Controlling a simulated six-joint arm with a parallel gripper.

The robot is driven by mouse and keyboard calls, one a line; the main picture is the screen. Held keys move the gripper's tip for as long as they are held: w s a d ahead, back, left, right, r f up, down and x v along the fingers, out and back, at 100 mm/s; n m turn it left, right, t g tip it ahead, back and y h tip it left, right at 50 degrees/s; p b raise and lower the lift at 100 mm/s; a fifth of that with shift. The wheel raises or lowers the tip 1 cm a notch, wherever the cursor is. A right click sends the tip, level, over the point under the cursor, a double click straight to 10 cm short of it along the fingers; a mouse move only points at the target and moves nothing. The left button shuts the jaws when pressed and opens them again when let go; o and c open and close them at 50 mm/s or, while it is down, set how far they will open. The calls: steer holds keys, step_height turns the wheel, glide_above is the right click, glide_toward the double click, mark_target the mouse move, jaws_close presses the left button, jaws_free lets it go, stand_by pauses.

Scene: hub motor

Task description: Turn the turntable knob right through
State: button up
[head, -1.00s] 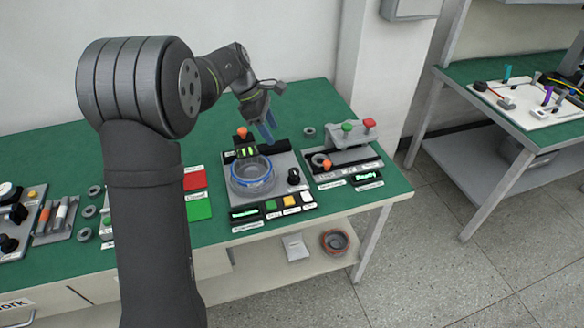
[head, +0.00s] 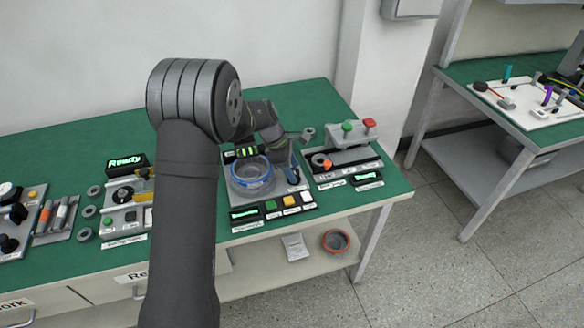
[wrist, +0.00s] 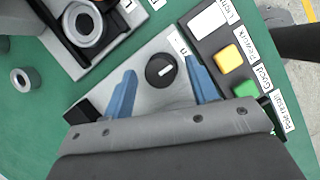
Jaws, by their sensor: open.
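The turntable knob (wrist: 160,70) is a round black dial with a white pointer line, on a grey plate (wrist: 125,118). The line points to the right in the wrist view. My gripper (wrist: 161,72) is open, its two blue fingers on either side of the knob with visible gaps. I cannot tell how deep the fingertips reach beside it. In the head view my gripper (head: 292,172) is low over the right side of the turntable station and hides the knob. The glass-like bowl (head: 250,176) with a blue rim sits left of it.
A green (wrist: 245,90) and a yellow button (wrist: 229,59) lie close beside the right finger. A fixture with green and red knobs (head: 358,127) and a lit display stands to the right. A station reading Ready (head: 127,163) stands at left, partly behind my arm.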

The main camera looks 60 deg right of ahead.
steer(key=c, duration=0.9)
steer(key=shift+c, duration=0.2)
